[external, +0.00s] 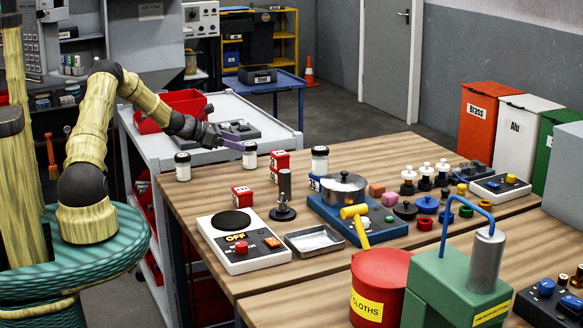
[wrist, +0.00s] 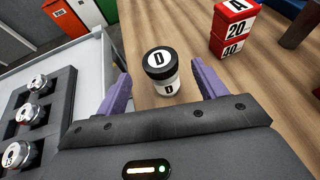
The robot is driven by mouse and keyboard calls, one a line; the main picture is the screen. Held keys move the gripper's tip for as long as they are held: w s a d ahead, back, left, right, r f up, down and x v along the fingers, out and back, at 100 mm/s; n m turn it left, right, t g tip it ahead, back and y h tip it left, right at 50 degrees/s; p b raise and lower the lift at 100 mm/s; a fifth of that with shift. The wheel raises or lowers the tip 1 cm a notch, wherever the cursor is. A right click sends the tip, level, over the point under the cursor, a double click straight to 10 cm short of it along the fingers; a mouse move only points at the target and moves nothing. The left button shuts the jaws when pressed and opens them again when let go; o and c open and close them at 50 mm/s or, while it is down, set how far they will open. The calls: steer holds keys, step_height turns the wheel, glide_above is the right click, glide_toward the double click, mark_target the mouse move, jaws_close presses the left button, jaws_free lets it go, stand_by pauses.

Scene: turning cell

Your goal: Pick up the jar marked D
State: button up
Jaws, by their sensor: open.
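The jar marked D (wrist: 168,87) has a black lid with a white disc lettered D, and a pale body with a second D label. In the wrist view it stands upright between the two purple fingertips of my gripper (wrist: 161,76), with gaps at both sides. In the external view a black-lidded white jar (external: 249,160), apparently the same one, stands near the wooden table's far left edge. My gripper (external: 236,146) is at its left, with the fingers reaching toward it. The jar's letter is too small to read there. The gripper is open and empty.
A similar jar (external: 183,172) stands left along the table edge. Red numbered blocks (external: 279,160) stand right of the jar; they show in the wrist view too (wrist: 228,42). Another jar (external: 319,164) is beyond them. A grey cart (external: 160,152) adjoins the table, bearing a red bin.

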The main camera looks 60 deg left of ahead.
mark_target(246, 144)
steer(key=p+x, duration=0.1)
steer(key=x, duration=0.4)
steer(key=shift+w+p, duration=0.15)
steer(key=shift+p, duration=0.2)
steer(key=shift+r, duration=0.1)
steer(key=shift+c, duration=0.4)
steer(key=c, duration=1)
